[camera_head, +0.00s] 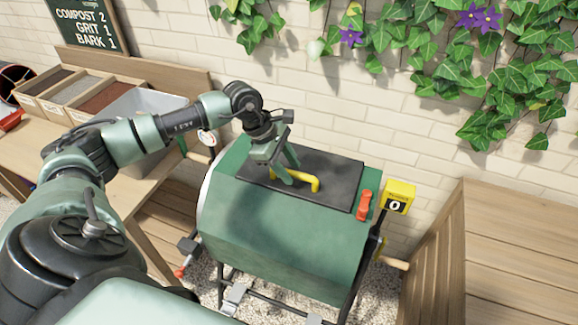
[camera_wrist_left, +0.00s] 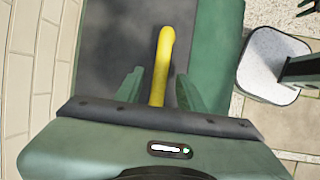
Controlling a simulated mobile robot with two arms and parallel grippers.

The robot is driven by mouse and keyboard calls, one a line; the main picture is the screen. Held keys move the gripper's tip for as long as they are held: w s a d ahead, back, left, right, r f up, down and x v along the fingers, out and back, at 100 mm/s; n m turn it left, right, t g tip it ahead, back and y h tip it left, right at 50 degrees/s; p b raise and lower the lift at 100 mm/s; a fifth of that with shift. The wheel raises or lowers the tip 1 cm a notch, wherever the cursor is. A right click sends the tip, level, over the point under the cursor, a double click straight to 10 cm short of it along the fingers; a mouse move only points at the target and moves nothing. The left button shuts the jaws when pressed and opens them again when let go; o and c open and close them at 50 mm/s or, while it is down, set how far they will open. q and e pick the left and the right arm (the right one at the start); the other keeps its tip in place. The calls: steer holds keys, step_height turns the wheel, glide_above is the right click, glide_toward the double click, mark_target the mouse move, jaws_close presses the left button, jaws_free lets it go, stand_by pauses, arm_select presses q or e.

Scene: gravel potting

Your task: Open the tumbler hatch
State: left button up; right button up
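The green tumbler (camera_head: 290,235) stands against the brick wall with its dark hatch (camera_head: 335,178) lying flat on its top. A yellow handle (camera_head: 305,180) sits on the hatch; it also shows in the left wrist view (camera_wrist_left: 164,60). A red latch (camera_head: 363,205) stands upright by the hatch's right edge. My left gripper (camera_head: 287,172) is at the left part of the handle. In the left wrist view its fingers (camera_wrist_left: 160,90) stand apart on either side of the handle, with gaps showing. My right gripper is not in view.
A yellow counter reading 0 (camera_head: 397,197) is to the right of the tumbler. A wooden bench (camera_head: 520,250) is at the right. A table at the left holds wooden bins (camera_head: 75,95) and a grey tub (camera_head: 150,104). Ivy (camera_head: 500,75) hangs on the wall above.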

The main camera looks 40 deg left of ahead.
arm_select(q)
steer(key=shift+c, duration=0.3)
jaws_close()
stand_by(1.1)
